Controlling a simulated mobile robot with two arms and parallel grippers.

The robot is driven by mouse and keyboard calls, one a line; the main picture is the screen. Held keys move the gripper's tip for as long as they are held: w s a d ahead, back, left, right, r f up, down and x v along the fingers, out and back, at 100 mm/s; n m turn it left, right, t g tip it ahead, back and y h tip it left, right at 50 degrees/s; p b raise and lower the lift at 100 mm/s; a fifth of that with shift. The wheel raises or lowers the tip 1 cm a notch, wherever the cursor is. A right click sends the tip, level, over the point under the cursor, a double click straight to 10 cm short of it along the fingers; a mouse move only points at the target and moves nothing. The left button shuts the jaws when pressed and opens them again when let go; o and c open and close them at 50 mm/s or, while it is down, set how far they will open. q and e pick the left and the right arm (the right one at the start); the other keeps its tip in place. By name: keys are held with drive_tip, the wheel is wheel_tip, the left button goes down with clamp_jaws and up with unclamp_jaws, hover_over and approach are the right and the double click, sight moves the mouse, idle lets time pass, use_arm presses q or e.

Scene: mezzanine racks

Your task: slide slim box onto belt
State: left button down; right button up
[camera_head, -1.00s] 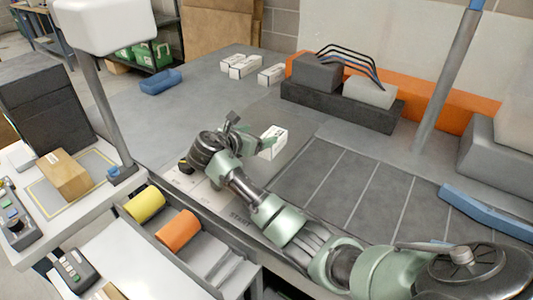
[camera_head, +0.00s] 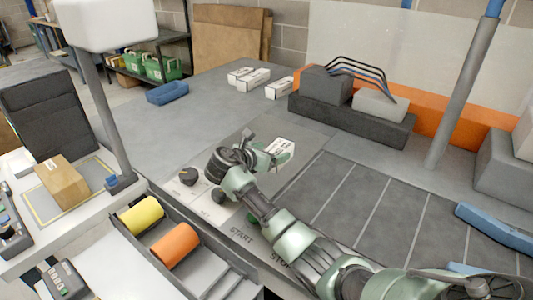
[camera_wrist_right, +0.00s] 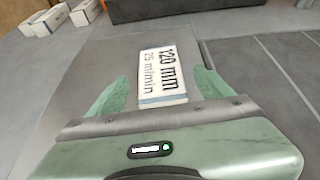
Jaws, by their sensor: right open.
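A slim white box (camera_head: 281,147) sits on a smooth grey plate just left of the dark belt (camera_head: 372,205), which has pale cross lines. In the right wrist view the box (camera_wrist_right: 163,72) carries the print "120 mm, 25 m/min" and lies between my fingers. My right gripper (camera_head: 268,149) is open, with one green finger on each side of the box. It also shows in the right wrist view (camera_wrist_right: 163,88). Gaps show between fingers and box, and the near end of the box is close to the palm. My left gripper is not in view.
Several other white boxes (camera_head: 254,77) and a blue tray (camera_head: 167,93) lie farther back. A dark block with grey parts (camera_head: 352,122) stands behind the belt, and a grey post (camera_head: 462,95) rises at right. Knobs (camera_head: 188,176) sit at the plate's front left.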

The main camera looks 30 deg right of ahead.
sight(276, 150)
drive_tip(key=shift+x, duration=2.55)
drive_tip(key=c, duration=1.7)
drive_tip(key=shift+c, duration=0.2)
